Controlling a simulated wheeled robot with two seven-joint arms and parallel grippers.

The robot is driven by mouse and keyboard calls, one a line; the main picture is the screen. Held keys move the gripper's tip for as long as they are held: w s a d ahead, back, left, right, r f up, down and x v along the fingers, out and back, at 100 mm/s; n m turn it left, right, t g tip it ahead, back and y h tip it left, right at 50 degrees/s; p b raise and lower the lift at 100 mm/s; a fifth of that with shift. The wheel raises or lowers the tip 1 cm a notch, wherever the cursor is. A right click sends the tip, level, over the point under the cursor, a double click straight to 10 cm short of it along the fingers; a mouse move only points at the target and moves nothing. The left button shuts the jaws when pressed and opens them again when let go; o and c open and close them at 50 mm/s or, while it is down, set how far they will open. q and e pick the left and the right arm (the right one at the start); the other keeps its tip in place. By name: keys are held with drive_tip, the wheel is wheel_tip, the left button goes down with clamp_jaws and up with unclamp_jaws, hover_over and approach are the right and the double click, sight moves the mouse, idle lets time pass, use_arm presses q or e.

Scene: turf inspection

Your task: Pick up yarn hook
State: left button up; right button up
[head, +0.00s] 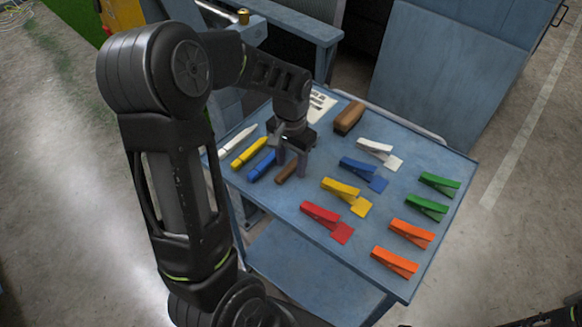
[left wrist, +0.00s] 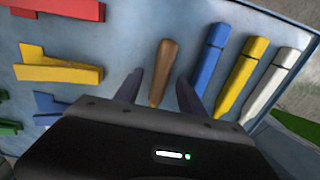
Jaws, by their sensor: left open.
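The yarn hook, a short tool with a brown wooden handle (head: 287,171), lies on the blue cart top, in line with the blue, yellow and white tools. In the left wrist view the brown tool (left wrist: 163,72) lies between my left gripper's two fingers (left wrist: 160,82), with gaps on both sides. My left gripper (head: 290,160) is open and empty, pointing down over the tool. Its lower end is close to the gripper body in the wrist view. Whether the fingers reach down beside the handle I cannot tell. My right gripper is not in view.
Blue (left wrist: 209,62), yellow (left wrist: 241,78) and white (left wrist: 270,85) tools lie close beside the brown one. Red, yellow, blue, white, green and orange clips fill the cart top (head: 322,172). A brown block (head: 349,117) and a white card (head: 320,106) lie at the back.

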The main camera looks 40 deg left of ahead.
use_arm(q)
drive_tip(key=shift+f, duration=0.15)
drive_tip(key=shift+c, duration=0.4)
clamp_jaws()
idle(0.4)
